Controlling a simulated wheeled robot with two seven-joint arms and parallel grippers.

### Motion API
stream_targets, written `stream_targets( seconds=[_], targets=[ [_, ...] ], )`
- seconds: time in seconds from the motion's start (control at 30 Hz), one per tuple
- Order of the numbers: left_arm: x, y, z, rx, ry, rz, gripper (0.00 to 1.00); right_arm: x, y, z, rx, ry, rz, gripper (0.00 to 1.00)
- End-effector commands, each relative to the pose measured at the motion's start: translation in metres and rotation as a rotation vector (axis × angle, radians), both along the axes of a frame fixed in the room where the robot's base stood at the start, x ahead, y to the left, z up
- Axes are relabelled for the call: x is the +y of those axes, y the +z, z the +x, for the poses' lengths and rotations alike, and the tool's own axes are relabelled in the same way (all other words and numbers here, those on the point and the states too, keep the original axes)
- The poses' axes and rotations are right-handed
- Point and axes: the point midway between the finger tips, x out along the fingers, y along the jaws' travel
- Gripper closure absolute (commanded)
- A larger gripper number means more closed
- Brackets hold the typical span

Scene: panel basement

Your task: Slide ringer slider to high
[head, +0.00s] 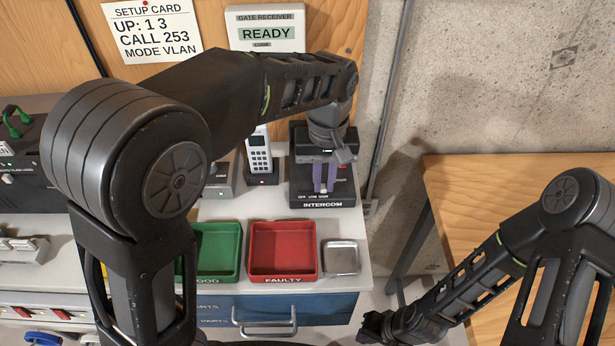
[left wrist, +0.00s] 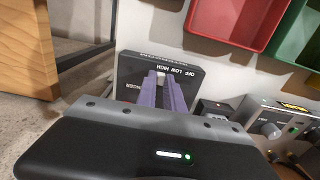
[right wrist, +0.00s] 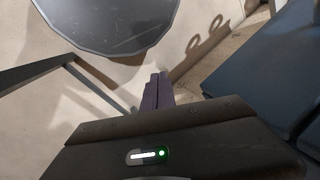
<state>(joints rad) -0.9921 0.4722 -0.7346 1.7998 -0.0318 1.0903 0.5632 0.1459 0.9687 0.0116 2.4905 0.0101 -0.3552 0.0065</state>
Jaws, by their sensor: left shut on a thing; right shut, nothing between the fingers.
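The black intercom (head: 322,205) stands at the right end of the white counter, with OFF, LOW and HIGH marks along its near edge. My left gripper (head: 325,190) reaches down over it, its purple fingers shut on the small pale ringer slider (left wrist: 160,79). In the left wrist view the intercom (left wrist: 190,84) lies under the fingers, and the slider shows between the fingertips, close to the HIGH mark. The fingers hide part of the slider and its track. My right gripper (right wrist: 157,80) is shut and empty, low at the right, away from the counter.
A white handset (head: 259,155) stands left of the intercom. A green tray (head: 218,274), a red tray (head: 283,276) and a small metal dish (head: 341,257) sit in front. A wooden table (head: 500,185) is at the right. A setup card (head: 152,30) hangs behind.

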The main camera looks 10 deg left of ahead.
Motion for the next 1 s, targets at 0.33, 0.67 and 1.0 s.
stream_targets(
  seconds=[0.33, 0.67, 1.0],
  targets=[
    [-0.006, 0.001, 0.002, -0.009, -0.001, -0.009, 0.83, 0.0, 0.0, 0.0, 0.0, 0.0, 0.0, 1.0],
    [-0.005, 0.0, 0.002, -0.005, 0.0, -0.007, 0.65, 0.0, 0.0, 0.0, 0.0, 0.0, 0.0, 1.0],
    [-0.005, 0.015, 0.002, -0.007, 0.0, -0.01, 0.65, 0.0, -0.002, 0.0, 0.0, 0.0, 0.0, 1.0]
  ],
)
